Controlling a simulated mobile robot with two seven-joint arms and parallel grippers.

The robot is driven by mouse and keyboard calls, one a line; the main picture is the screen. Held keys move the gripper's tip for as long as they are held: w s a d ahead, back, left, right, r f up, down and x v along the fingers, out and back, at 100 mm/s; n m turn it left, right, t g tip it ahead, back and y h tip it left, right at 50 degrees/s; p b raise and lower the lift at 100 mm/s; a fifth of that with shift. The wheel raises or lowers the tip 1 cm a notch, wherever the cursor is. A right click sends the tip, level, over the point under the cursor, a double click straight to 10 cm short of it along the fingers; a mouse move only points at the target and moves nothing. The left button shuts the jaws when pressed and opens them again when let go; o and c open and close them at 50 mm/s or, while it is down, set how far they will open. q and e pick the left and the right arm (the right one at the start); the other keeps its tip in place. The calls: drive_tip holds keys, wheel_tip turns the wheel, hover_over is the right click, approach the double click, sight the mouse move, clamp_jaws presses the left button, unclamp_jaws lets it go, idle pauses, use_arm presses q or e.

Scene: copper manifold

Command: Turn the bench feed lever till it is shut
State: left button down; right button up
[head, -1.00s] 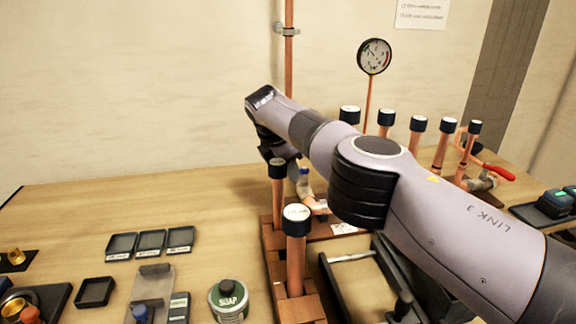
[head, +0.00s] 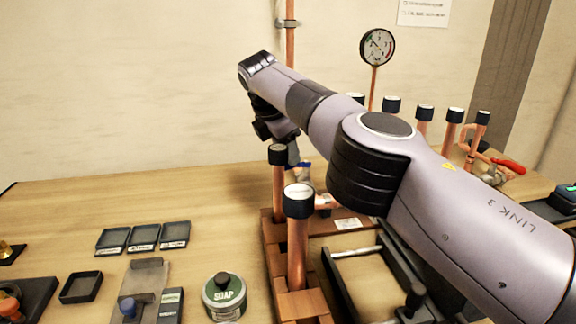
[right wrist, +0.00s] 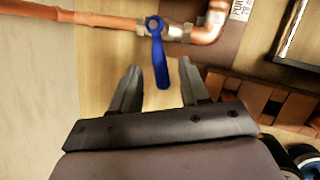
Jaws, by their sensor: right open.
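A blue lever (right wrist: 160,62) sits on a silver valve (right wrist: 172,31) in a copper pipe (right wrist: 80,17) in the right wrist view. The lever points down the picture, across the line of the pipe. My right gripper (right wrist: 159,80) is open, with one finger on each side of the lever's free end and visible gaps on both sides. In the head view my right gripper (head: 290,150) is partly hidden by its own arm, behind the capped copper stubs. A bit of blue (head: 304,168) shows just beside it. My left gripper is not in view.
Capped copper stubs (head: 298,245) rise close in front of the right gripper. A gauge (head: 377,47) stands behind, and a red lever (head: 509,165) is at the right. A soap tin (head: 224,297) and small trays (head: 143,238) lie on the left. The back left bench is clear.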

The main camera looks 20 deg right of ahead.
drive_tip(key=shift+v, duration=1.95)
drive_tip(key=shift+c, duration=0.3)
